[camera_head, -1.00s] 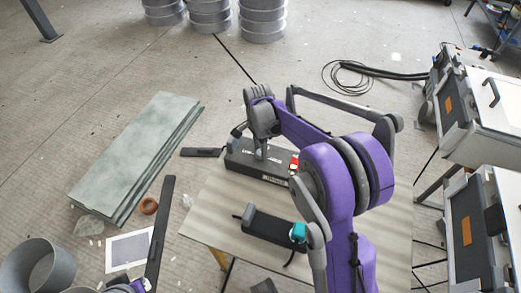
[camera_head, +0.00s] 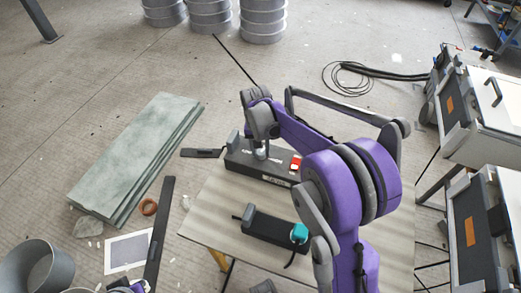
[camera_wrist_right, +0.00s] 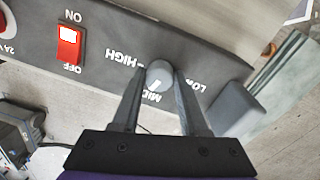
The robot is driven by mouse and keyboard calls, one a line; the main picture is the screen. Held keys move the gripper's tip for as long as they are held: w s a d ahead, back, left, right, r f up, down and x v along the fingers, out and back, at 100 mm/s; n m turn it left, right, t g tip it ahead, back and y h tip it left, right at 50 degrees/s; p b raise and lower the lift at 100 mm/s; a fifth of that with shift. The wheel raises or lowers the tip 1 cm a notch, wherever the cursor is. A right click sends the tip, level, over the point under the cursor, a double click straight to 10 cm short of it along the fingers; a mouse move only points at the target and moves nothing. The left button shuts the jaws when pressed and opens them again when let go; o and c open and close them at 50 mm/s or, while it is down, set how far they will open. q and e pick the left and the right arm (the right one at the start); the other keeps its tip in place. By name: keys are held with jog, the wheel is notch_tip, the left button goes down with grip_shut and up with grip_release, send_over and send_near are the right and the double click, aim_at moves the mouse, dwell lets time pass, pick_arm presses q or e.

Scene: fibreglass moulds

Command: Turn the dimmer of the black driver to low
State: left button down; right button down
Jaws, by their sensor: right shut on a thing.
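The black driver (camera_head: 240,164) is a long dark box on the board, with a red switch (camera_head: 296,163). In the right wrist view its face (camera_wrist_right: 110,50) shows HIGH, MID and LOW around a round grey dimmer knob (camera_wrist_right: 159,73). The white mark on the knob points roughly toward MID. My right gripper (camera_wrist_right: 159,80) is shut on the knob, one finger on each side. In the head view the right gripper (camera_head: 260,153) reaches down to the driver's top; the knob is hidden there. A purple bit of my left arm shows at the bottom edge; its fingers do not show.
A second black box (camera_head: 265,228) with a teal part (camera_head: 299,233) lies nearer on the board (camera_head: 215,205). Stacked greenish sheets (camera_head: 135,155) lie on the floor to the left. White-and-grey cases (camera_head: 490,100) stand at the right.

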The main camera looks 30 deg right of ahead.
aim_at(262, 154)
jog(key=n, duration=0.5)
jog(key=shift+n, duration=0.3)
jog(key=n, duration=0.5)
jog(key=shift+s+t, duration=0.1)
jog(key=shift+t, duration=0.2)
jog(key=n, duration=0.5)
jog(key=shift+n, duration=0.4)
jog(key=n, duration=0.5)
jog(key=shift+c, duration=2.2)
grip_release()
notch_tip(262, 154, up, 11)
jog(key=p, duration=0.1)
jog(key=shift+s, duration=0.35)
